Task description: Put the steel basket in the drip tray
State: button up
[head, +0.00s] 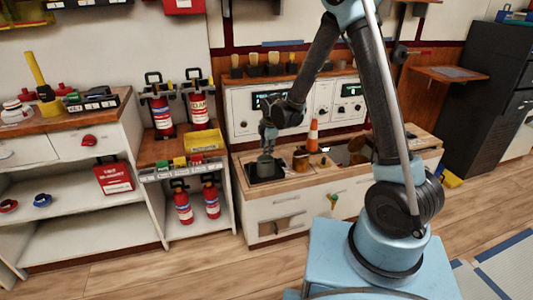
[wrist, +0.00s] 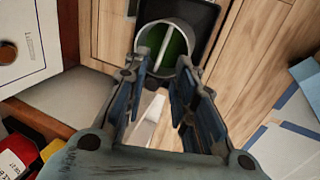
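The steel basket (head: 265,167) is a small grey round vessel standing upright at the left end of the wooden counter. In the wrist view, the basket (wrist: 164,48) shows a round rim, a green inside and a pale bar across its mouth. The drip tray (head: 280,178) is black and flat, and the basket appears to stand on it. In the wrist view, the tray (wrist: 205,18) shows behind and right of the basket. My gripper (head: 267,148) is just above the basket, pointing down. In the wrist view, my gripper (wrist: 160,78) is open, its fingers apart and empty near the rim.
An orange-and-white cone (head: 312,136) and a brown pot (head: 300,160) stand right of the basket on the counter (head: 325,172). A control panel (head: 242,112) rises behind. Shelves with fire extinguishers (head: 183,205) stand to the left. The floor in front (head: 215,268) is clear.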

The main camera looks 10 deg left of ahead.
jog(key=shift+s+d+r, duration=0.1)
jog(key=shift+s+r, duration=0.05)
jog(key=shift+r, duration=0.35)
jog(key=s+d+r+m, duration=0.2)
jog(key=d+r+m, duration=0.25)
jog(key=d, duration=0.45)
jog(key=s+d+r+m+h, duration=0.1)
jog(key=s+d+r+m, duration=0.15)
jog(key=d+r, duration=0.5)
jog(key=s+d+r+m, duration=0.2)
jog(key=d+r+m, duration=0.2)
jog(key=d, duration=0.7)
jog(key=s+d+f+m, duration=0.1)
jog(key=s+d+m, duration=0.5)
jog(key=s+d, duration=0.2)
jog(key=s+d+f+m, duration=0.1)
jog(key=s+d+m, duration=0.6)
jog(key=s, duration=0.6)
jog(key=shift+d+f+g+h, duration=0.4)
jog(key=shift+d, duration=0.5)
jog(key=shift+s, duration=0.1)
